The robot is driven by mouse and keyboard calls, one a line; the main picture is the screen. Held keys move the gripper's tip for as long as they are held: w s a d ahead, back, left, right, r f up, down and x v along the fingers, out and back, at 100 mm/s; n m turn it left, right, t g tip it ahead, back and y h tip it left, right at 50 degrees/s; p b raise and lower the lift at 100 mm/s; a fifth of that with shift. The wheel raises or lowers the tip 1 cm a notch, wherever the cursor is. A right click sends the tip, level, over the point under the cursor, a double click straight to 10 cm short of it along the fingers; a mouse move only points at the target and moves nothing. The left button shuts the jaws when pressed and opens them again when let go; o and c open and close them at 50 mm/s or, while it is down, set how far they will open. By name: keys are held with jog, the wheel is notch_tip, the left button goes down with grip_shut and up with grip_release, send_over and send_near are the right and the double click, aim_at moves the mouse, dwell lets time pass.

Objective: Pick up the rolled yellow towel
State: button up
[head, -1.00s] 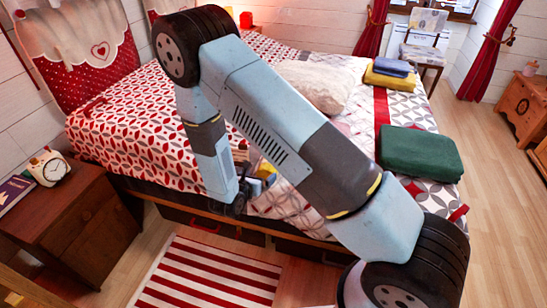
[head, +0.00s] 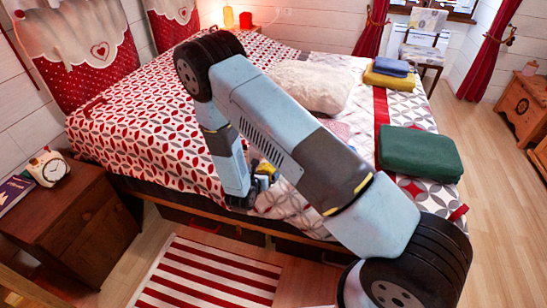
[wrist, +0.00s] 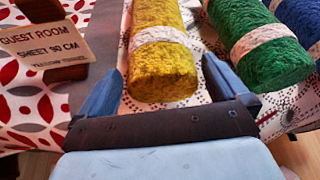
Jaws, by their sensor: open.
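The rolled yellow towel (wrist: 160,70), with a pale band around it, lies lengthwise between the two fingers of my gripper (wrist: 162,66) in the wrist view. The blue-grey fingers are open, one on each side of the roll. A gap shows on the left, and a smaller one on the right. I cannot tell how deep the fingers reach beside it. In the head view a small piece of yellow (head: 265,168) shows beside my gripper (head: 240,201) at the bed's near edge; my arm hides much of that spot.
Rolled green (wrist: 243,42) and blue (wrist: 283,62) towels lie just right of the yellow one. A "GUEST ROOM" card (wrist: 43,45) is at left. The bed (head: 140,130) also bears a folded green blanket (head: 420,153) and a pale pillow (head: 312,85). A nightstand (head: 75,225) stands at left.

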jog(key=x, duration=0.5)
jog(key=shift+a, duration=0.1)
jog(key=shift+c, duration=0.4)
jog(key=c, duration=0.7)
